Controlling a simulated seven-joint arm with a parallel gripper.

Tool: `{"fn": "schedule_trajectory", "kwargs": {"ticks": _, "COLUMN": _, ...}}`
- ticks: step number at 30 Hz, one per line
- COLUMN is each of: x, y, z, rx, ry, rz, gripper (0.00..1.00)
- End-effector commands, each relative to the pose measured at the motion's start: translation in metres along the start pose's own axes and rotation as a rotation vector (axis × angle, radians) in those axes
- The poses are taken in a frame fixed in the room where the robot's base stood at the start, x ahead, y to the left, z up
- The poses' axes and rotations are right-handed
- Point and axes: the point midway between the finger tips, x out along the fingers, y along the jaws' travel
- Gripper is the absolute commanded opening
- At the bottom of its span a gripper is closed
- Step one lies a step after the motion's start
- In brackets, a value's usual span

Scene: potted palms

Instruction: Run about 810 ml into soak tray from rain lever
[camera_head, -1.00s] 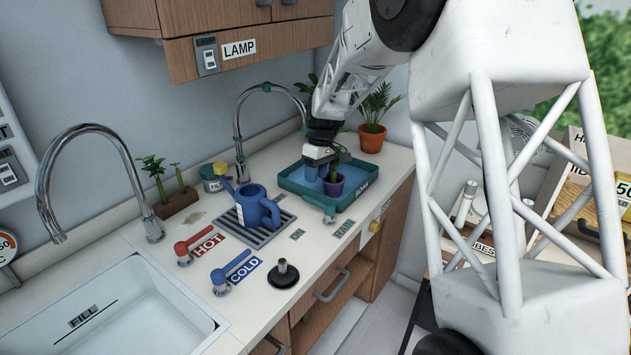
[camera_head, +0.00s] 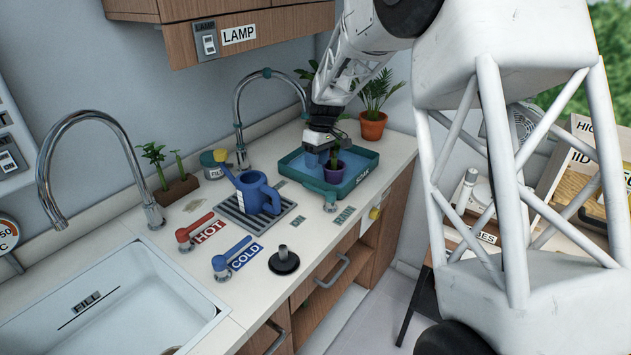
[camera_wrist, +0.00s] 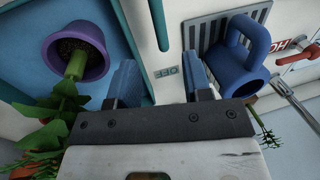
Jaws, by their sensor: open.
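The teal soak tray (camera_head: 345,190) stands on the counter, with a purple pot (camera_head: 334,172) holding a small plant inside it. A chrome and teal spout (camera_head: 238,112) arches behind it. My gripper (camera_head: 322,154) is over the tray near the pot. In the wrist view my gripper (camera_wrist: 160,82) has its blue fingers apart and empty, with the purple pot (camera_wrist: 78,58) to their left.
A blue watering can (camera_head: 256,192) stands on a drain grate (camera_head: 240,222) left of the tray. Red HOT (camera_head: 194,232) and blue COLD (camera_head: 230,257) levers and a black stopper (camera_head: 284,261) are nearer the sink (camera_head: 110,300). A terracotta pot (camera_head: 373,126) stands behind the tray.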

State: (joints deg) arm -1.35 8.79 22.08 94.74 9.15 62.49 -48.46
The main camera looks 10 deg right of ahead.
Motion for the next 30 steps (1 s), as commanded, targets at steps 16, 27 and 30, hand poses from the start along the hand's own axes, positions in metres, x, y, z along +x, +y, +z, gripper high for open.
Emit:
{"fn": "schedule_trajectory", "kwargs": {"ticks": 16, "x": 0.027, "y": 0.000, "z": 0.000, "rx": 0.000, "ry": -0.001, "rz": -0.002, "gripper": 0.45}}
{"fn": "schedule_trajectory", "kwargs": {"ticks": 27, "x": 0.068, "y": 0.000, "z": 0.000, "rx": 0.000, "ry": -0.001, "rz": -0.001, "gripper": 0.45}}
{"fn": "schedule_trajectory", "kwargs": {"ticks": 30, "x": 0.074, "y": 0.000, "z": 0.000, "rx": 0.000, "ry": -0.001, "rz": -0.001, "gripper": 0.45}}
